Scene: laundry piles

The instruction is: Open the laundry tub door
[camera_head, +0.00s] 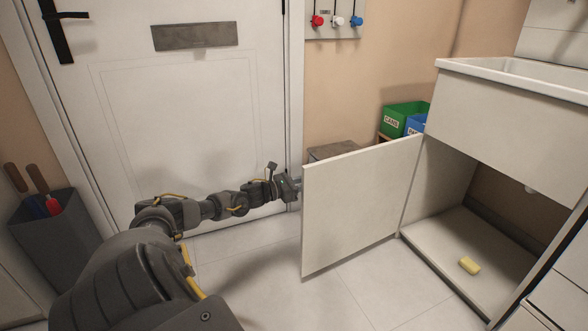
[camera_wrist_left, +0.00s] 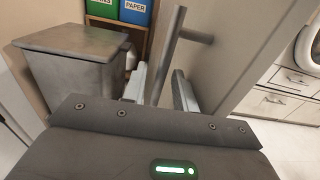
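The laundry tub door (camera_head: 362,205) is a pale panel below the tub (camera_head: 500,105). It stands swung wide open, baring the cabinet's inside. My left arm reaches across to the door's free edge. My left gripper (camera_head: 290,188) is at that edge, on the door's outer side. In the left wrist view, the grey bar handle (camera_wrist_left: 177,40) stands out from the door (camera_wrist_left: 245,55). Its lower end lies between the fingers of my left gripper (camera_wrist_left: 160,90), which are apart with gaps visible beside the bar. My right gripper is in neither view.
A yellow sponge-like block (camera_head: 469,265) lies on the cabinet floor (camera_head: 450,240). Green (camera_head: 400,118) and blue bins stand behind the door. A grey lidded bin (camera_wrist_left: 75,70) is near my gripper. A dark container (camera_head: 60,235) stands at left. Tiled floor before the door is clear.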

